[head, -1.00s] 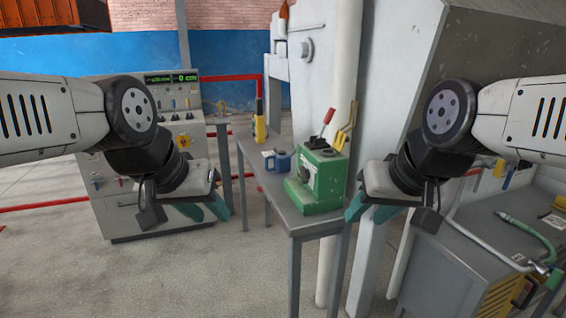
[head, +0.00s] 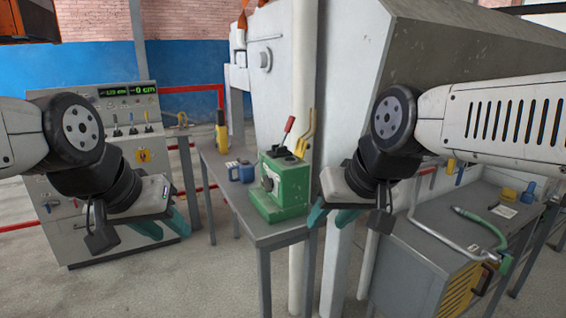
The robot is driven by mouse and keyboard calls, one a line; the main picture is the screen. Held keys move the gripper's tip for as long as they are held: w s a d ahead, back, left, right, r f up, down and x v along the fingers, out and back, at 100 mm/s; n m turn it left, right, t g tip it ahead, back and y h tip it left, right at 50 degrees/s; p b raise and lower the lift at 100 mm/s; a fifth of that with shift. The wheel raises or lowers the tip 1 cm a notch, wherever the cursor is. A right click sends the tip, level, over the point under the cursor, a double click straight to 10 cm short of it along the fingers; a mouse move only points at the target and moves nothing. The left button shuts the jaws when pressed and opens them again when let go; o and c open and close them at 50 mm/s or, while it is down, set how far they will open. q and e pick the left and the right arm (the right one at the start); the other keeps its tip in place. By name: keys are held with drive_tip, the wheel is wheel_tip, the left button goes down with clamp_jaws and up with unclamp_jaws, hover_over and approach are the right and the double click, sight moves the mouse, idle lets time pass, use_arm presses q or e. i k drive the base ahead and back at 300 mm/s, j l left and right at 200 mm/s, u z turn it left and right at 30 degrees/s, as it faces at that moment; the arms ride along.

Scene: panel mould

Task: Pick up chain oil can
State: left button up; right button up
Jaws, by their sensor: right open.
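A small blue can (head: 241,171) stands on the narrow grey table, left of the green machine. It looks like an oil can, but I cannot read a label. My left gripper (head: 164,226) is in front of the control console, left of the table, with its teal fingers apart and nothing between them. My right gripper (head: 331,217) is open and empty, just right of the green machine. Neither gripper touches the blue can.
The green machine (head: 284,186) with red and yellow levers fills the near part of the table (head: 262,232). A yellow tool (head: 221,135) stands behind the can. The control console (head: 75,215) is at left. A grey bench (head: 425,265) with a hose is at right.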

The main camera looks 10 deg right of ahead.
sight(246, 172)
drive_tip(key=i+l, duration=0.2)
drive_tip(key=l, duration=0.15)
drive_tip(key=i+l+u, duration=0.1)
drive_tip(key=l, duration=0.3)
drive_tip(key=i+l, duration=0.2)
drive_tip(key=l, duration=0.2)
